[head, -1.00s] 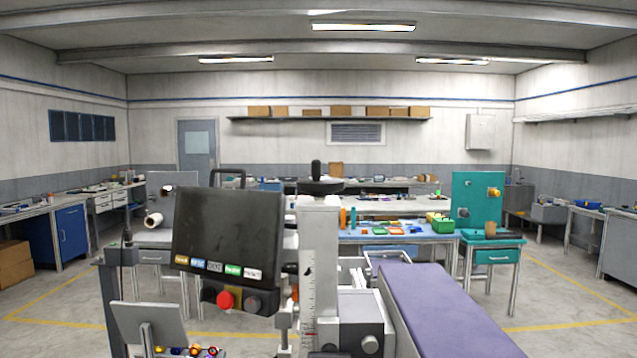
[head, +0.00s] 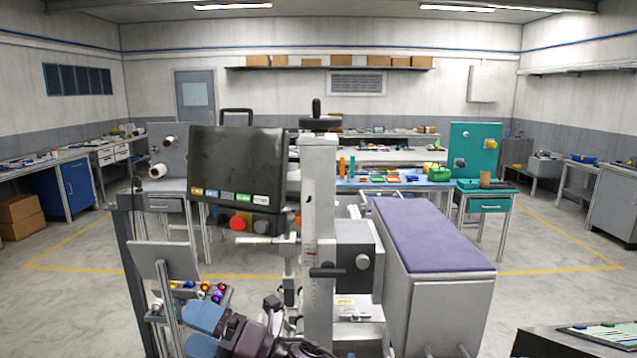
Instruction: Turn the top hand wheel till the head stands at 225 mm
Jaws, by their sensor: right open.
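The top hand wheel (head: 319,123) is a dark disc with an upright handle, on top of a pale column (head: 319,180). A scale with a red mark (head: 311,254) runs down the column; its figures are too small to read. The head (head: 357,250) is a grey block with a round knob at the column's right side. My right gripper (head: 203,332) is low in the picture, its two blue fingers apart and pointing left. It appears empty and is well below the wheel. My left gripper is not in view.
A dark screen (head: 236,163) with a red button (head: 238,224) stands left of the column. A purple-topped bench (head: 425,232) extends at right. Small coloured balls (head: 207,290) lie near my right gripper. A tilted grey plate (head: 165,260) stands beside them.

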